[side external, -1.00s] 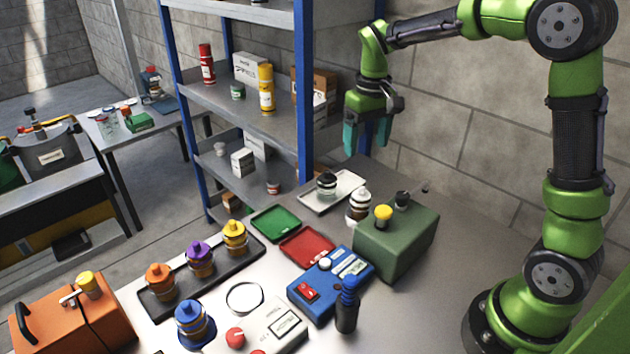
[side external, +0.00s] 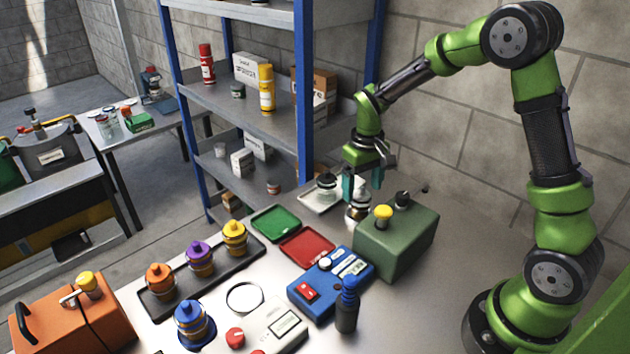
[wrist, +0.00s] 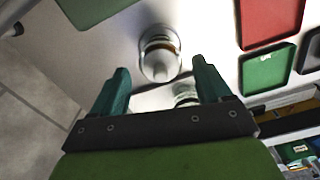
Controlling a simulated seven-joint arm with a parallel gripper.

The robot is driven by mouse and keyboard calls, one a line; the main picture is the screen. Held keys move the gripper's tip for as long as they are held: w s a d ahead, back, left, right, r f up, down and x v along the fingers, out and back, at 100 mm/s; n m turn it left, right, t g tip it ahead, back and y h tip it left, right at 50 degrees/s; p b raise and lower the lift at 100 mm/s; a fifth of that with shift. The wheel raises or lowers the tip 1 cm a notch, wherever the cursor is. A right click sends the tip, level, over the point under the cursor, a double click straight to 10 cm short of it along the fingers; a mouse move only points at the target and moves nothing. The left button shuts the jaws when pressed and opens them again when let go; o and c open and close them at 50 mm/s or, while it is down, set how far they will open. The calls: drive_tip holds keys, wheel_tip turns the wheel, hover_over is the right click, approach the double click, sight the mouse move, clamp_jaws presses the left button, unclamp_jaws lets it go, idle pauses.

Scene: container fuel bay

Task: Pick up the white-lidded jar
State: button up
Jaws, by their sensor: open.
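The white-lidded jar (side external: 357,214) stands on the bench beside the green box, its upper part partly hidden by my gripper in the side view. In the wrist view its pale round lid (wrist: 161,66) shows from above, just beyond the fingertips. My gripper (side external: 362,190) is open and empty, pointing down just above and behind the jar. In the wrist view my open gripper (wrist: 161,80) has its fingers spread wide, and a second jar (wrist: 186,95) shows between them, partly hidden.
A dark-lidded jar (side external: 326,188) stands on a white tray (side external: 312,206) to the left. The green box (side external: 400,242) with a yellow knob is close on the right. Red (side external: 307,246) and green (side external: 275,223) trays lie in front. The shelf's blue post (side external: 305,95) rises behind.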

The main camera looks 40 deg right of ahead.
sight(360, 206)
drive_tip(key=shift+f, duration=1.95)
drive_tip(key=c, duration=1.1)
